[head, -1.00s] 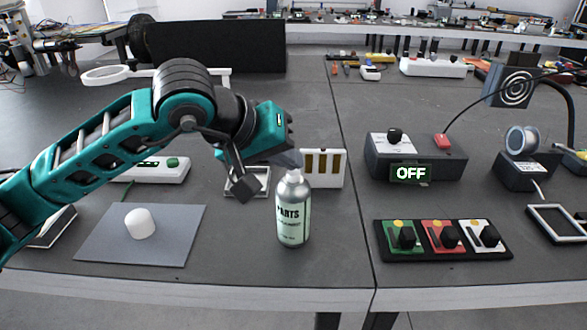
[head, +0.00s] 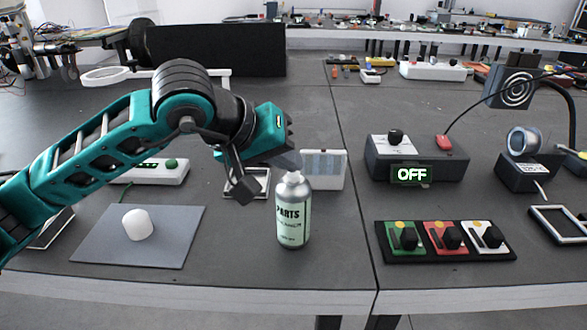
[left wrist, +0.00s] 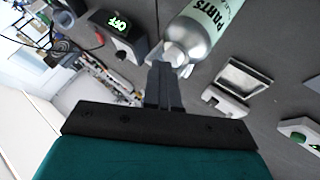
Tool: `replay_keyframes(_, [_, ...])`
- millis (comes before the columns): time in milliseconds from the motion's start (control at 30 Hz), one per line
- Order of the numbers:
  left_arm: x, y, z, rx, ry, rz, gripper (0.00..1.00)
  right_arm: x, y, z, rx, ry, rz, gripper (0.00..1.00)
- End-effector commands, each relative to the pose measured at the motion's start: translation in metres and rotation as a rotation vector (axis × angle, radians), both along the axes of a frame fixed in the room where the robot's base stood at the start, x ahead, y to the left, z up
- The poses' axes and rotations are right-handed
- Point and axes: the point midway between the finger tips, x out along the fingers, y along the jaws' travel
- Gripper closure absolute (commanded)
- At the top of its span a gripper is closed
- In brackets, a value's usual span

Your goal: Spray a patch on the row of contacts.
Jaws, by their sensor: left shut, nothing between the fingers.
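The spray can (head: 293,212), silver with a pale label reading PARTS, stands upright on the bench. The white board with the row of contacts (head: 322,165) stands just behind and right of it. Its contact strips look pale blue-grey. My left gripper (head: 290,160) is shut and empty, pointing down at the can's top. In the left wrist view its fingertips (left wrist: 162,68) lie against or right beside the nozzle of the can (left wrist: 190,40); exact touch is unclear. A white cap (head: 138,224) sits on the grey mat (head: 180,245) at left. My right gripper is out of view.
A box with an OFF display (head: 411,174) stands to the right, behind a panel of three knobs (head: 445,240). A white box with a green button (head: 155,170) is behind the mat. A silver-framed tray (head: 262,181) lies beside the gripper.

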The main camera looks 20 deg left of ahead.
Motion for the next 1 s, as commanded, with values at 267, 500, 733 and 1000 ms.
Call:
replay_keyframes(267, [-0.002,0.0,-0.002,0.006,0.02,-0.001,1.0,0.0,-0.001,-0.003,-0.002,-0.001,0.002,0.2])
replay_keyframes(500, [-0.002,0.0,0.002,0.006,0.017,-0.001,1.0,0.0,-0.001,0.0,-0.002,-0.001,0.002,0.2])
replay_keyframes(733, [-0.001,0.0,0.025,0.005,0.01,0.0,1.0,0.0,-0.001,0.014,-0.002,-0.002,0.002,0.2])
replay_keyframes(1000, [-0.001,0.0,0.054,0.002,0.007,0.0,1.0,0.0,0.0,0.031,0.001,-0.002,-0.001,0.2])
